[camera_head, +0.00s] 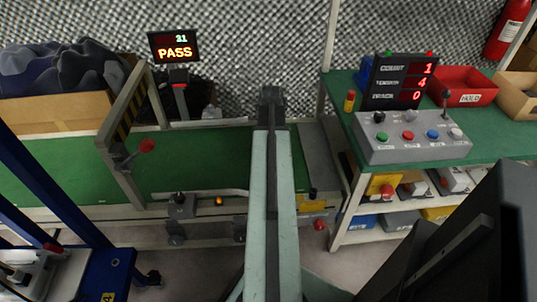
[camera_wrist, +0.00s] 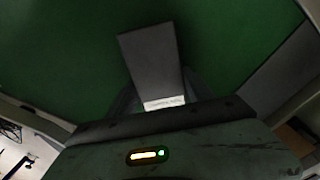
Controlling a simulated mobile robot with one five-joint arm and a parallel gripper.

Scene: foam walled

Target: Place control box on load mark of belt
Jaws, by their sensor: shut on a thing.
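My gripper (camera_wrist: 165,103) is shut on a dark grey box with a white label strip, the control box (camera_wrist: 150,58). The box is over the green belt (camera_wrist: 60,60) in the wrist view; I cannot tell whether it touches the belt. In the head view my arm reaches forward across the right part of the belt (camera_head: 200,155), with my gripper (camera_head: 272,94) at its far end. The held box is hidden there. I cannot make out a load mark in either view.
A striped gate frame (camera_head: 118,125) with a red knob spans the belt on the left. A PASS display (camera_head: 174,47) stands behind it. On the right, a green table (camera_head: 490,135) bears a button panel (camera_head: 410,143), a counter display (camera_head: 402,82) and a red bin (camera_head: 463,86).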

